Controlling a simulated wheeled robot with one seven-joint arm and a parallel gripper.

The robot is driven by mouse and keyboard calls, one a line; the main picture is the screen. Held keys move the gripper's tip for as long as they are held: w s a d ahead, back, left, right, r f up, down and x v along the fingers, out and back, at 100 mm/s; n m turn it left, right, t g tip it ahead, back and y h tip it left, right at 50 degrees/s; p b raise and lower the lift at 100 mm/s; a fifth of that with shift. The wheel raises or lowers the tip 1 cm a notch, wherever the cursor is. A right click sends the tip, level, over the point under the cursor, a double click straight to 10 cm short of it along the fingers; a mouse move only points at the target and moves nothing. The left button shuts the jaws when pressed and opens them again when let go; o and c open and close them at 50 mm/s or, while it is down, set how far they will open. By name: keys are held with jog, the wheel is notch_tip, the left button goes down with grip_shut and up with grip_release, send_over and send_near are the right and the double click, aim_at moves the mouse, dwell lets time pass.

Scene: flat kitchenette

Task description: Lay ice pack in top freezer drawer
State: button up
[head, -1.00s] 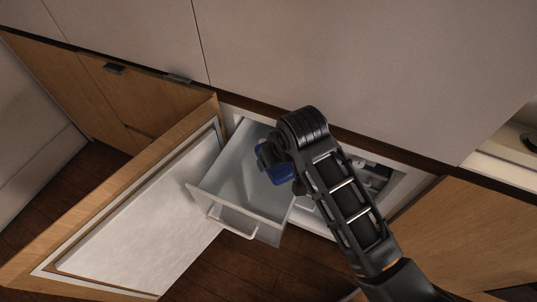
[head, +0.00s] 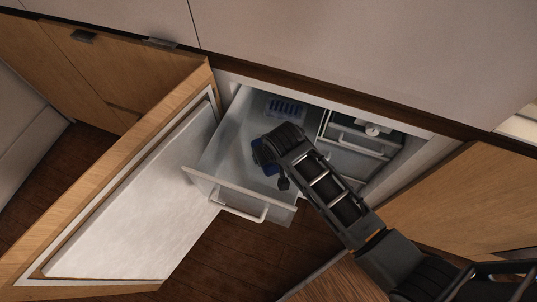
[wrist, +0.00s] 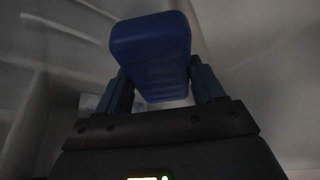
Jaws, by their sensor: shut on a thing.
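The blue ice pack (wrist: 150,45) is a rounded block between the two fingers of my gripper (wrist: 162,85) in the wrist view. My gripper is shut on it. In the head view, only part of the blue pack (head: 268,168) shows beneath my dark wrist. The open pale freezer drawer (head: 225,182) has a bar handle on its front. My gripper and the pack are over or inside this drawer; the wrist hides how close the pack is to its floor.
A clear container with blue parts (head: 286,106) sits at the drawer's back. The freezer door (head: 130,200) stands open at left. More drawers with handles (head: 360,145) are on the right. A wooden door (head: 460,200) stands further right.

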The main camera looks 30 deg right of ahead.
jog(key=shift+f, duration=0.7)
jog(key=shift+f, duration=0.15)
jog(key=o, duration=1.4)
jog(key=p+v, duration=0.1)
jog(key=v, duration=1.1)
